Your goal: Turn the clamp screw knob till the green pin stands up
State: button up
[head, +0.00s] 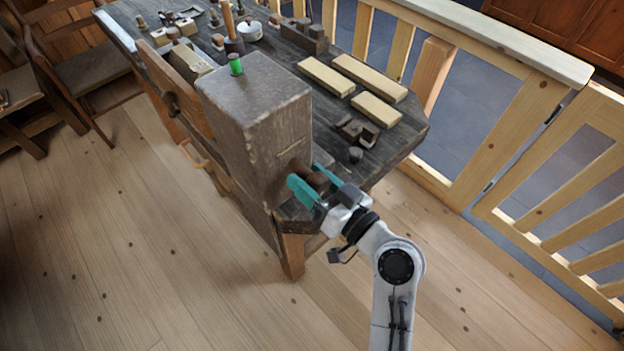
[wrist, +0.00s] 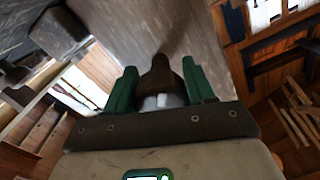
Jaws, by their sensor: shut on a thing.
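The clamp screw knob (wrist: 161,76) is brown and sticks out of the front face of a big grey-brown wooden block (head: 255,115). My gripper (head: 318,184) has teal fingers, one on each side of the knob, and is shut on it. The wrist view shows the same fingers of my gripper (wrist: 162,92) around the knob. In the head view the fingers partly hide the knob (head: 300,169). The green pin (head: 235,64) shows on top of the block. It looks upright and stands above the top face.
The block is at the near end of a dark workbench (head: 405,140). Pale wooden bars (head: 368,78), small dark pieces (head: 357,132) and several tools lie on the bench. A wooden railing (head: 500,130) stands to the right. A chair (head: 75,75) is at the left. The floor in front is clear.

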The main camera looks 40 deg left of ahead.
jog(key=shift+m, duration=0.4)
jog(key=o, duration=0.9)
jog(key=shift+d, duration=0.1)
jog(key=shift+o, duration=0.2)
jog(key=d+b, duration=0.2)
jog(key=d, duration=0.8)
jog(key=shift+s+d, duration=0.4)
